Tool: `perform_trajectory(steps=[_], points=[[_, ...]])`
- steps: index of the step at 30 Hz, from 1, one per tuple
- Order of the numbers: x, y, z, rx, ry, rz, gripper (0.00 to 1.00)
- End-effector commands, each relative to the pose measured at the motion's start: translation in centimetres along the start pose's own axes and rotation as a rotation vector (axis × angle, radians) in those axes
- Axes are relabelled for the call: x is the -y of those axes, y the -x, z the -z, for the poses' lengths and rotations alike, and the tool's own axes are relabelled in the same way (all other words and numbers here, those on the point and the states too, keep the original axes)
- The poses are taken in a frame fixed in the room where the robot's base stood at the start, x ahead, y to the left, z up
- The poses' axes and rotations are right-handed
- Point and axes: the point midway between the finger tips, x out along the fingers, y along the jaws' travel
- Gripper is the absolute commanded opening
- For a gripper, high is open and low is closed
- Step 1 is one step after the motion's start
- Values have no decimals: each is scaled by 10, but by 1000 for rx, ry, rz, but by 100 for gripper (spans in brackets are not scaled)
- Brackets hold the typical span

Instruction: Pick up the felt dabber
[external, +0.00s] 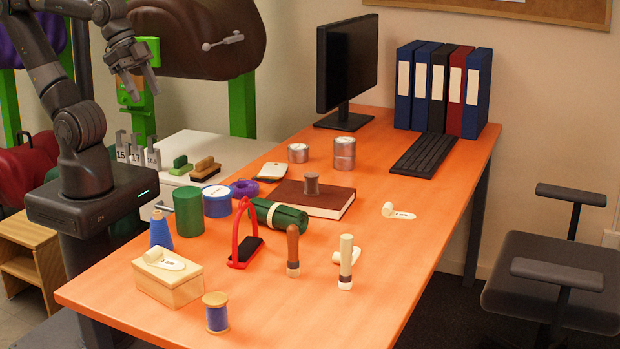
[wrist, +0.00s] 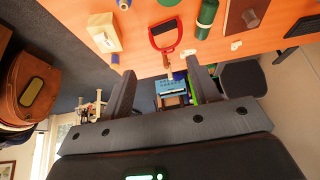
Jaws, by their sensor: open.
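Two short upright tools stand at the front middle of the table in the external view. One has a brown handle (external: 293,245) and a pale, dark-banded foot. The other has a cream handle (external: 346,258) and a similar banded foot. I cannot tell for sure which is the felt dabber. My gripper (external: 146,93) is open and empty, raised at the upper left, well away from both. In the wrist view its two fingers are spread (wrist: 160,67), with the table beyond them.
A red stirrup (external: 238,232) stands just left of the brown-handled tool. A wooden box (external: 167,283), blue thread spool (external: 217,318) and green cylinder (external: 188,211) stand further left. A brown book (external: 322,204) lies behind. The table's front right (external: 385,300) is clear.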

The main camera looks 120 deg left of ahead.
Motion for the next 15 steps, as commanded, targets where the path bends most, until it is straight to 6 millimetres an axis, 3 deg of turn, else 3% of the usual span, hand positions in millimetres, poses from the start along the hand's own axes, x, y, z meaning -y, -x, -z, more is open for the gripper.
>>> perform_trajectory(steps=[10, 15], points=[[0, 0, 3, 1, 1, 0, 49], [0, -4, 30, 9, 15, -4, 49]])
